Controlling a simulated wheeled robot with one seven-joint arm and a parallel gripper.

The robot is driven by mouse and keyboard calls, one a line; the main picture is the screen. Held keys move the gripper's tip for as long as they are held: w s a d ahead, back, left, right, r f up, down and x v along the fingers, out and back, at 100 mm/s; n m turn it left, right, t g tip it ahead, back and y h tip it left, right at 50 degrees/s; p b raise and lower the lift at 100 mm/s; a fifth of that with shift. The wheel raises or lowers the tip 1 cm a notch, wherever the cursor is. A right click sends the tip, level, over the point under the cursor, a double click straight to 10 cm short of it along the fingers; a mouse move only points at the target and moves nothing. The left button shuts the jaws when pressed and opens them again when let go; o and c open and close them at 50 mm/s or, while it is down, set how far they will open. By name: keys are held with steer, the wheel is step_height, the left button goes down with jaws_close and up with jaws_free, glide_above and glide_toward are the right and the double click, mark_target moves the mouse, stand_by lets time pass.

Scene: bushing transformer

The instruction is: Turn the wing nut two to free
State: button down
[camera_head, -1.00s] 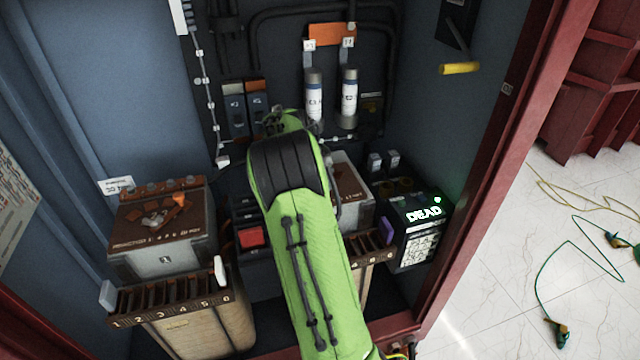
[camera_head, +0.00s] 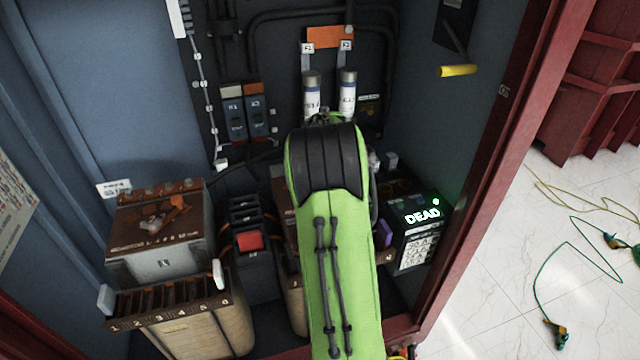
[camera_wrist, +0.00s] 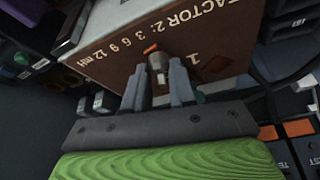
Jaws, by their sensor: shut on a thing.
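In the wrist view my gripper (camera_wrist: 158,88) is at the brown top of the box marked REACTOR 2 (camera_wrist: 205,35). Its two grey fingers are shut on a small pale piece with an orange tip, the wing nut (camera_wrist: 157,62). Most of the nut is hidden between the fingers, so its angle cannot be told. In the head view my green arm covers my gripper, the nut and most of this box.
A similar box (camera_head: 160,262) with an orange-brown link (camera_head: 165,218) on top stands at left. A red button unit (camera_head: 250,242) is left of my arm. A black unit reading DEAD (camera_head: 420,216) is close on the right. The cabinet's red frame edge bounds the right side.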

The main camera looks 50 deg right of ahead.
steer(key=shift+n, duration=0.6)
steer(key=c, duration=1.2)
jaws_free()
steer(key=shift+c, duration=0.2)
steer(key=p+v, duration=0.4)
steer(key=v, duration=1.1)
steer(key=shift+s+r, duration=0.35)
